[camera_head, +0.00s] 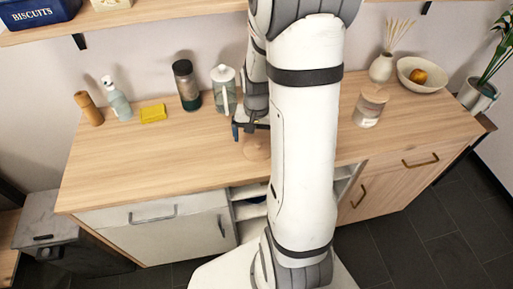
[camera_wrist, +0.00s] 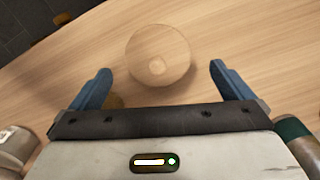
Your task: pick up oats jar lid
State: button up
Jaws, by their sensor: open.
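A round, light wooden lid (camera_wrist: 158,75) with a small square-looking knob lies flat on the wooden counter. I take it to be the oats jar lid. In the wrist view it sits ahead of and between the two blue fingertips, clear of both. In the head view the lid (camera_head: 257,150) lies near the counter's front, partly hidden by my arm. My gripper (camera_wrist: 160,69) is open and empty. In the head view my gripper (camera_head: 248,129) is just behind and above the lid, pointing down. A glass jar (camera_head: 368,107) with a wooden-looking top stands to the right.
A clear jar with a pale lid (camera_head: 224,90) and a dark-capped jar (camera_head: 187,86) stand behind and left of my gripper. A bottle (camera_head: 117,99), a brown mill (camera_head: 89,109) and a yellow sponge (camera_head: 153,113) are further left. The counter's (camera_head: 150,165) left front is clear.

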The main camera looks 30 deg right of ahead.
aim_at(258, 143)
jog(key=f, duration=0.2)
jog(key=d+f, duration=0.1)
jog(key=f, duration=0.1)
jog(key=shift+w+p, duration=0.35)
jog(key=shift+f, duration=0.5)
jog(key=shift+c, duration=0.3)
jog(key=c, duration=0.8)
